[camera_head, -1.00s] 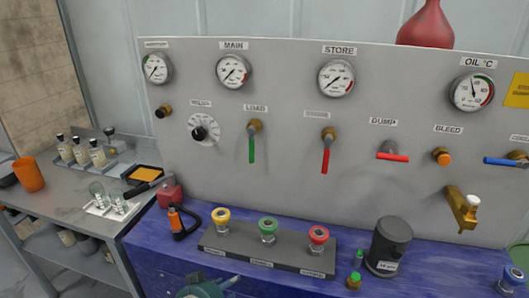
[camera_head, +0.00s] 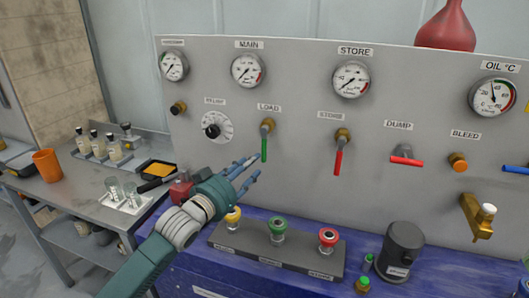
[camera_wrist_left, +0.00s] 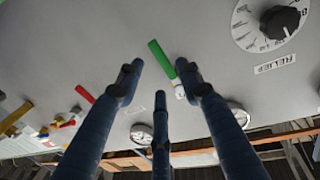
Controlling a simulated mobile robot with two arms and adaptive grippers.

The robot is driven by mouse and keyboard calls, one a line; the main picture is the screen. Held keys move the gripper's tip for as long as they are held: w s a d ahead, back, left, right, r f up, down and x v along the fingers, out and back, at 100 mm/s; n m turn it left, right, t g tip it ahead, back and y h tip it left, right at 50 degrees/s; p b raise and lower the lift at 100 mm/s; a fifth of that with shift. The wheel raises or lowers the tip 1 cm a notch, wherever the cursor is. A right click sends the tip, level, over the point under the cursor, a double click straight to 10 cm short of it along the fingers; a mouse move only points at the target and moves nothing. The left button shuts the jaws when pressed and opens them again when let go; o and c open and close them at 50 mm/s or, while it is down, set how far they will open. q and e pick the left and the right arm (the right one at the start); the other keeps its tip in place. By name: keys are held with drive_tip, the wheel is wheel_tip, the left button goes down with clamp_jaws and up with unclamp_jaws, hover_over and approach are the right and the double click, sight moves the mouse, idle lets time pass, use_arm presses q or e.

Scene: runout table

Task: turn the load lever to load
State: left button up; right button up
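The load lever (camera_head: 264,149) has a green handle and hangs nearly straight down from its brass valve, under the LOAD label (camera_head: 269,107) on the grey panel. My left gripper (camera_head: 250,168) is just left of and below the lever's lower end, fingers pointing at the panel. In the left wrist view the green lever (camera_wrist_left: 159,58) lies tilted beyond the fingertips, and the three fingers (camera_wrist_left: 160,82) are spread with nothing between them. The gripper is open; one finger overlaps the lever's hub end there, and contact cannot be told. My right gripper is not in view.
The relief knob (camera_head: 212,131) is left of the lever, and the red store lever (camera_head: 339,160) is to its right. Below stand yellow, green (camera_head: 277,228) and red (camera_head: 328,238) knobs on a dark block. The panel between the levers is clear.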

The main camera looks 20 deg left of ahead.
sight(264, 154)
use_arm(q)
drive_tip(key=p+x, duration=0.2)
drive_tip(key=x, duration=0.7)
drive_tip(key=shift+d, duration=0.15)
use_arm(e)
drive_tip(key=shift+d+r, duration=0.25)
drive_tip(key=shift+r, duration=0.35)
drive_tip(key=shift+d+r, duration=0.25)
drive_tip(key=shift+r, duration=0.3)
use_arm(q)
drive_tip(key=c, duration=0.9)
clamp_jaws()
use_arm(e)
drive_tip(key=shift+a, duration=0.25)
